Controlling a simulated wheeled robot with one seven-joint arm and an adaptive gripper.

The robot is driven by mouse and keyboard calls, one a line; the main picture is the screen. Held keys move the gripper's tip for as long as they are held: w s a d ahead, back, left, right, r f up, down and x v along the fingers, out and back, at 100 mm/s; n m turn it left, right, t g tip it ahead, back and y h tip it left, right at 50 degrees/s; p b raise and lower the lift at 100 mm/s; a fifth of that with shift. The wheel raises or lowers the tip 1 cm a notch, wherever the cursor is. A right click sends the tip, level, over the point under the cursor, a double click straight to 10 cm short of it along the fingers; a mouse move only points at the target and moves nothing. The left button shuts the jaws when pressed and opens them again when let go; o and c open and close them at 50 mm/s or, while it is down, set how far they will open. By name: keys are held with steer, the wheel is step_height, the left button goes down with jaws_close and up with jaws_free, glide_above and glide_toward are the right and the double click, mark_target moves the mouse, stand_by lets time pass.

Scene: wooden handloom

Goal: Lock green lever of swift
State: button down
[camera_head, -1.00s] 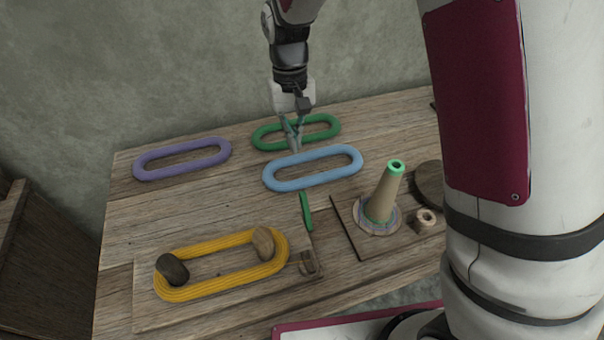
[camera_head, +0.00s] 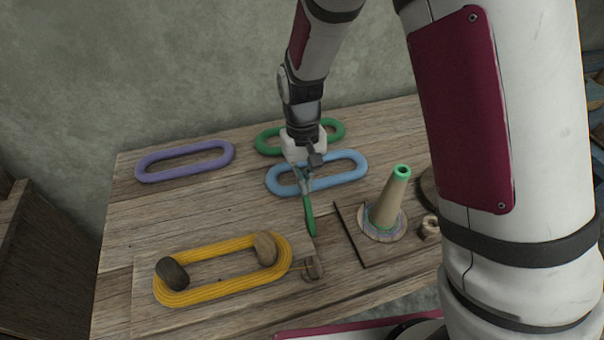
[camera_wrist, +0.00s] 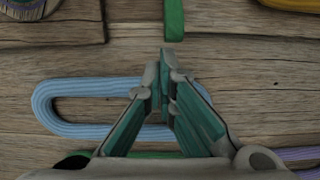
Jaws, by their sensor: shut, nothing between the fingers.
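The green lever (camera_head: 309,215) stands at the right edge of the swift's wooden board, its near end by a small wooden block (camera_head: 312,268). The swift (camera_head: 220,292) carries a yellow skein (camera_head: 215,250) around a dark peg (camera_head: 172,273) and a light wooden peg (camera_head: 265,248). My gripper (camera_head: 304,188) is shut and empty, at the far end of the lever, over the near side of the blue skein. In the wrist view the lever (camera_wrist: 174,18) is just ahead of my closed fingertips (camera_wrist: 168,58).
A blue skein (camera_head: 342,180) lies under my gripper, a green skein (camera_head: 331,134) behind it and a purple skein (camera_head: 186,160) at the far left. A cone (camera_head: 391,198) stands on a board to the right. The table's left middle is clear.

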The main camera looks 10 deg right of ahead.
steer(key=shift+s+r, duration=0.2)
stand_by(0.4)
steer(key=shift+s+d+r+t, duration=0.1)
steer(key=shift+s+r+t, duration=0.05)
steer(key=shift+t, duration=0.25)
